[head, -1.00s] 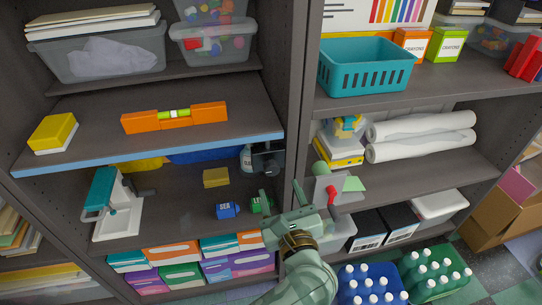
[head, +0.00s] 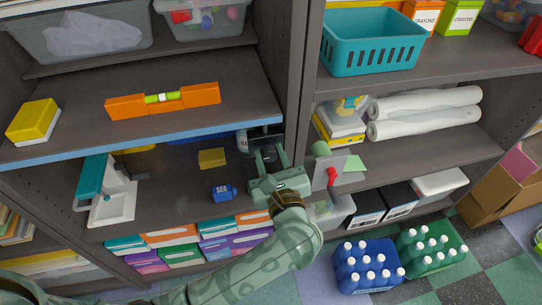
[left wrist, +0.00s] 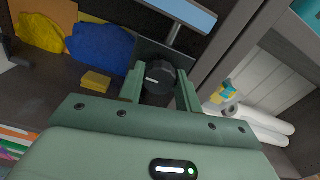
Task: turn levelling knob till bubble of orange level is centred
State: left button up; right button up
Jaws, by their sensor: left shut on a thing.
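The orange level (head: 125,106) lies on the upper left shelf board (head: 215,122), which has a blue front edge. Its yellow-green vial (head: 163,97) shows a pale spot near the middle, but it is too small to judge the centring. The black round levelling knob (left wrist: 160,78), with a white mark on its face, is below the board's right end. My left gripper (head: 268,157) has a finger on each side of the knob and is shut on it; in the head view the gripper largely hides the knob. My right gripper is not in view.
An upright divider (head: 305,90) is close to my gripper's right.

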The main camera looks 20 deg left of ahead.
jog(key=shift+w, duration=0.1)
pick_arm(q)
jog(key=shift+r+m+p, duration=0.15)
jog(key=shift+m+p, duration=0.45)
jog(key=shift+m, duration=0.2)
jog(key=shift+m+p, duration=0.75)
jog(key=shift+m, duration=0.35)
jog(key=shift+m+p, duration=0.9)
jog(key=shift+m, duration=0.5)
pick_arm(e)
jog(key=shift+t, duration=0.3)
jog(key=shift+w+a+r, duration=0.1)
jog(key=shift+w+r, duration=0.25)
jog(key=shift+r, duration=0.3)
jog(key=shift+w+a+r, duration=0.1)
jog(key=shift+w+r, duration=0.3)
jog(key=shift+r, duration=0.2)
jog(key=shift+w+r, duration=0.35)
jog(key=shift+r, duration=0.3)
pick_arm(q)
jog(key=shift+f, duration=0.2)
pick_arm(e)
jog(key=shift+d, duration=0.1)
pick_arm(q)
jog(key=o, duration=1)
jog(key=shift+d, duration=0.1)
